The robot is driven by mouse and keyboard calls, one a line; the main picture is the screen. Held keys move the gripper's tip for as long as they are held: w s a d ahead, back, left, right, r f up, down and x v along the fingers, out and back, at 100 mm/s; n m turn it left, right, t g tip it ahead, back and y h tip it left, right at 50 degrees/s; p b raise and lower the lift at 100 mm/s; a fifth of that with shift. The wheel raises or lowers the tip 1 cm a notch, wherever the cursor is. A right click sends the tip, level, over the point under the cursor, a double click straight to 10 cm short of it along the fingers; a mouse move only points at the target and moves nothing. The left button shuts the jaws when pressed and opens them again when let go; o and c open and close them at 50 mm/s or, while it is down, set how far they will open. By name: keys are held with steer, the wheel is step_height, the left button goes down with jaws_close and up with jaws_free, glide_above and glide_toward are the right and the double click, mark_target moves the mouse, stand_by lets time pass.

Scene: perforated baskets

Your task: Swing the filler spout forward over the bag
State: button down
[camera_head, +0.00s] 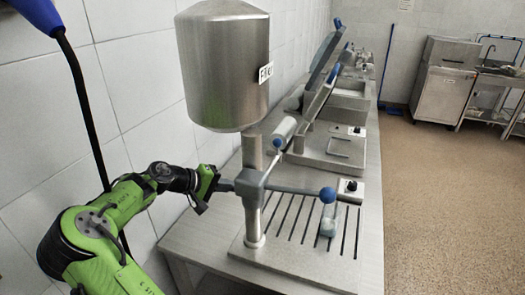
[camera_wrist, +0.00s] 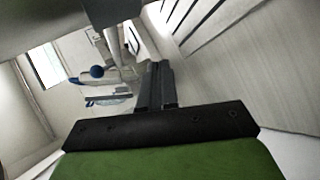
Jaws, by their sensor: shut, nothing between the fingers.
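The filler is a steel tank (camera_head: 225,70) on a post, with a grey hub (camera_head: 251,184) below it. A thin arm (camera_head: 290,190) runs right from the hub to a blue ball (camera_head: 327,195); I cannot tell for sure which part is the spout. A small pale item (camera_head: 328,222), perhaps the bag, is on the slotted base under the ball. My gripper (camera_head: 226,186) is at the hub's left side, its fingers pointing right; contact is unclear. In the wrist view my gripper (camera_wrist: 158,72) is shut and empty.
The slotted base (camera_head: 305,272) sits on a long steel counter (camera_head: 205,240) along the tiled wall. Machines with raised lids (camera_head: 318,100) stand farther back. A second blue ball (camera_head: 278,143) is behind the post. Open floor (camera_head: 450,200) lies right.

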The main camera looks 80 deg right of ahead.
mark_target(270, 166)
steer(key=w+d+r+n+g+h, duration=0.3)
steer(key=d+g+h, duration=0.1)
steer(key=d+h, duration=0.2)
steer(key=shift+w+d+r+b, duration=0.15)
steer(key=shift+w+r+b, duration=0.05)
steer(key=shift+w+b, duration=0.2)
steer(key=s+a+x, duration=0.1)
steer(key=s+x, duration=0.1)
steer(key=x, duration=1.1)
steer(key=shift+a+r, duration=0.15)
steer(key=shift+a, duration=0.2)
